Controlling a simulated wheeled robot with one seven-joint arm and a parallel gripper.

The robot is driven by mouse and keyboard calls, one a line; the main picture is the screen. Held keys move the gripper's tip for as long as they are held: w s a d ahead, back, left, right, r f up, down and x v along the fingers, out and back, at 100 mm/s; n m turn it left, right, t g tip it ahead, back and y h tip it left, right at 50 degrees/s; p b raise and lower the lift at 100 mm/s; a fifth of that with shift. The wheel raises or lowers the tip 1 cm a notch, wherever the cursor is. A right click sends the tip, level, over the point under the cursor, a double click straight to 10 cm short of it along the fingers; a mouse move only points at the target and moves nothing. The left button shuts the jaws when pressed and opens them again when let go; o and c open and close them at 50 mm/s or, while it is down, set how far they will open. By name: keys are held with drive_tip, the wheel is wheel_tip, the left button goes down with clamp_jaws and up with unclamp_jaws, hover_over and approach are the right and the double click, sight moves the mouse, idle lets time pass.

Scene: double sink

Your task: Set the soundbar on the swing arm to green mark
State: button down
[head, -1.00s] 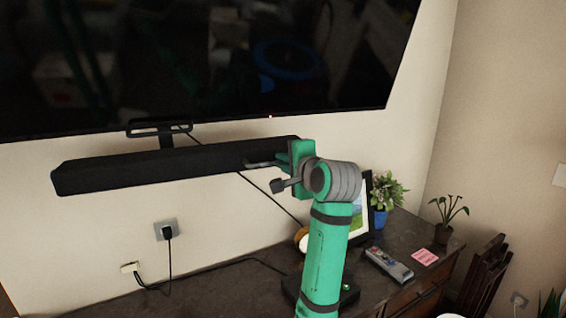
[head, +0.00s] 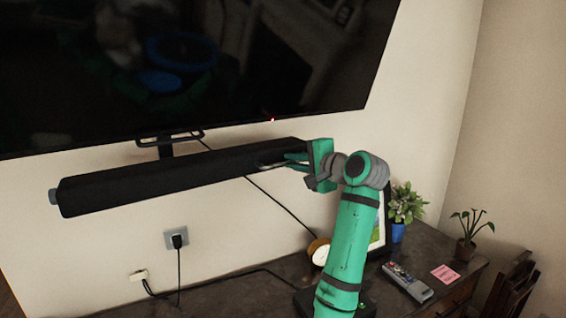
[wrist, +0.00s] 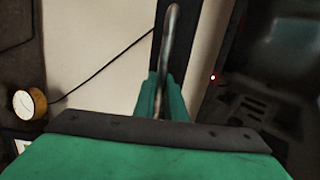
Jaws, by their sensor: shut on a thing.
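The soundbar (head: 180,178) is a long black bar hanging just below the TV (head: 200,60). Its left end looks lower and nearer, and a grey knob (head: 53,197) shows there. A dark bracket (head: 166,146) shows between the soundbar and the TV. I cannot make out a green mark.
A dark dresser (head: 240,297) stands below, with a remote (head: 407,282), a pink note (head: 445,273), a plant in a blue pot (head: 398,232) and a round clock (head: 318,250). A wall outlet (head: 176,239) and cables lie behind.

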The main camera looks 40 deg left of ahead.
drive_tip(key=shift+w+d, duration=0.35)
drive_tip(key=shift+d, duration=0.15)
drive_tip(key=c, duration=2.1)
unclamp_jaws()
drive_tip(key=shift+d, duration=0.2)
drive_tip(key=shift+s+a, duration=0.2)
drive_tip(key=shift+a, duration=0.3)
drive_tip(key=shift+v, duration=5.55)
drive_tip(key=shift+w+d, duration=0.1)
drive_tip(key=shift+w, duration=0.05)
drive_tip(key=shift+f, duration=0.1)
